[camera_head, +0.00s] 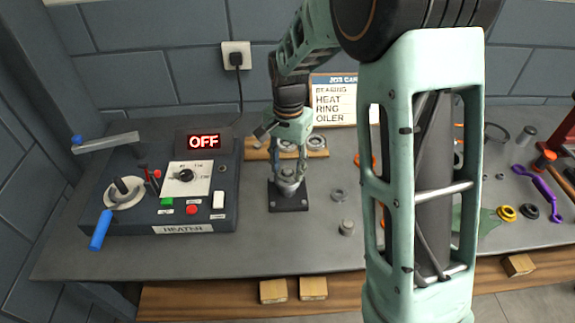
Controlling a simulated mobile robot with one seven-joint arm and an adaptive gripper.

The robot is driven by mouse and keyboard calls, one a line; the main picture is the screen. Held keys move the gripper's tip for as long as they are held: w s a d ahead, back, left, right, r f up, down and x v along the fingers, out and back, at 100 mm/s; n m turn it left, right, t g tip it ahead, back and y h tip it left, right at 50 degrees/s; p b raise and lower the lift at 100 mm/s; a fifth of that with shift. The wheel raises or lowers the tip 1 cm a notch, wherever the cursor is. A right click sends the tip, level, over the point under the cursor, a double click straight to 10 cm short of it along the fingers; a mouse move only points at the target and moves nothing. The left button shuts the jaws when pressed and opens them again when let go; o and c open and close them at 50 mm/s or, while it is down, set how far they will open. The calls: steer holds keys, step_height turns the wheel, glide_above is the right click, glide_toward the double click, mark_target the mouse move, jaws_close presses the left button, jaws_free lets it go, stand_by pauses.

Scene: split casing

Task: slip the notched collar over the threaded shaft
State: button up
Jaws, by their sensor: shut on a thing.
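My gripper (288,173) points down above a black square base (289,204) near the middle of the bench. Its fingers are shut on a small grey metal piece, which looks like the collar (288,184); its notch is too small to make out. The piece is at the top of the upright post on the base. The threaded shaft is mostly hidden by the fingers and the held piece. I cannot tell whether the collar is around the shaft or just above it.
A heater box (160,190) reading OFF stands at left. A wooden rack (258,154) with bearings and a job card (335,100) are behind. A grey nut-like ring (339,195) and small cylinder (346,228) lie to the right. My arm hides part of the bench.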

steer(key=shift+f, duration=0.35)
steer(key=o, duration=1.1)
step_height(320, 180, up, 8)
steer(key=p, duration=0.5)
steer(key=shift+f, duration=0.35)
step_height(320, 180, up, 12)
steer(key=shift+r, duration=0.1)
